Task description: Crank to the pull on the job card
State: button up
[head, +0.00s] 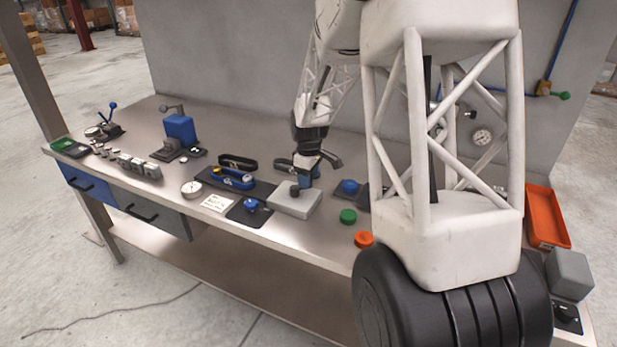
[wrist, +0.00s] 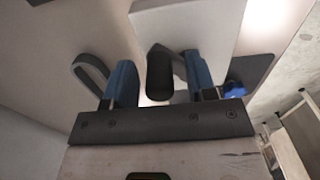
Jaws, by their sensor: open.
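A white card with small writing (head: 217,203), too small to read, lies near the bench's front edge. A light grey block (head: 293,207) with a short black knob (head: 295,190) on top sits right of it. My gripper (head: 307,178) is low over the bench at the block's back edge. In the wrist view its blue fingers (wrist: 160,68) are apart, with a black upright handle or knob (wrist: 160,85) showing between them. I cannot tell whether they touch it. The pale block (wrist: 200,15) lies beyond. No crank is clearly identifiable; my arm hides part of the bench.
A blue scale-like device (head: 232,179), a round dial (head: 191,188) and a blue knob (head: 251,205) stand left of the block. Green (head: 348,216) and orange (head: 363,239) knobs stand right. An orange tray (head: 545,217) is at far right. Bare bench shows in front.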

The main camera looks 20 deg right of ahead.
jog(key=c, duration=0.9)
jog(key=shift+s+m, duration=0.3)
jog(key=shift+m, duration=0.45)
jog(key=shift+s+m, duration=0.25)
jog(key=shift+m, duration=0.5)
jog(key=o, duration=0.9)
jog(key=shift+r, duration=0.1)
